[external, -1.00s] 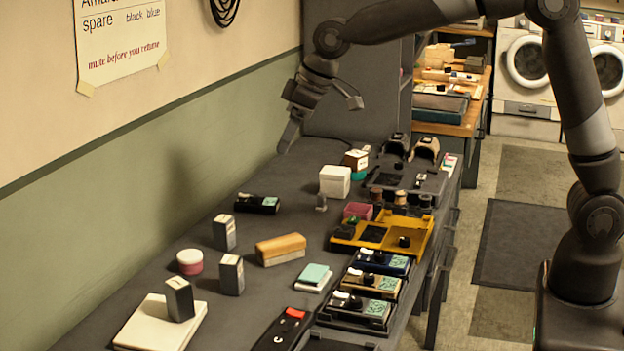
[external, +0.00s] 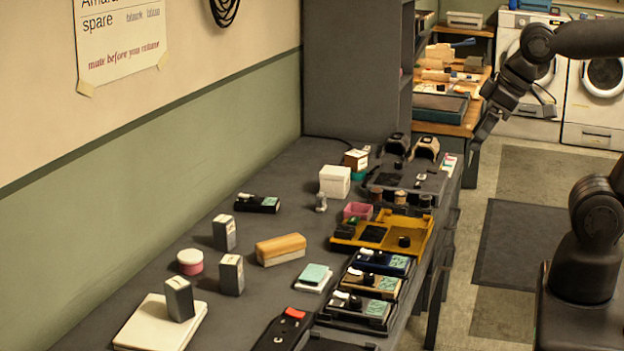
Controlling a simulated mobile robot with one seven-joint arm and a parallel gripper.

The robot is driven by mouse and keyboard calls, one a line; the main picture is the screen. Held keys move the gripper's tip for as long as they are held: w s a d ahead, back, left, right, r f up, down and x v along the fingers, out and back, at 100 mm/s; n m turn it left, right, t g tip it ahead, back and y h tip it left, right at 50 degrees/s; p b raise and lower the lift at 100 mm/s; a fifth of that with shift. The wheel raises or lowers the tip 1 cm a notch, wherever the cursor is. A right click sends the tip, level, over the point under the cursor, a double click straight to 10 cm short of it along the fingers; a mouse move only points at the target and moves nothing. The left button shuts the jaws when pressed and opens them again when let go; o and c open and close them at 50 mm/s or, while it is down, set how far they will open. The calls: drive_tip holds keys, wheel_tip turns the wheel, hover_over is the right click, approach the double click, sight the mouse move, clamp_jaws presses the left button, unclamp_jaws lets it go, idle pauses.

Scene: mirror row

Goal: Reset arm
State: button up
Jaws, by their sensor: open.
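My gripper (external: 480,143) hangs above the floor just beyond the right edge of the dark bench (external: 150,262), near the far end, pointing down. It is apart from everything on the bench and holds nothing that I can see. Its fingers are small and dark in this view. My arm reaches in from the right edge, and part of it is out of the picture. My base stands at the lower right.
The bench holds several small boxes, a wooden-topped brush (external: 281,245), a white box (external: 335,181), a yellow tray (external: 416,238) and several pedal-like devices. A wooden shelf table (external: 470,117) stands behind my gripper. Open floor with dark mats (external: 520,243) lies right of the bench.

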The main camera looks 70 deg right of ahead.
drive_tip(key=shift+s+d+f, duration=0.1)
drive_tip(key=shift+s+f, duration=0.45)
drive_tip(key=shift+s, duration=0.35)
idle(0.7)
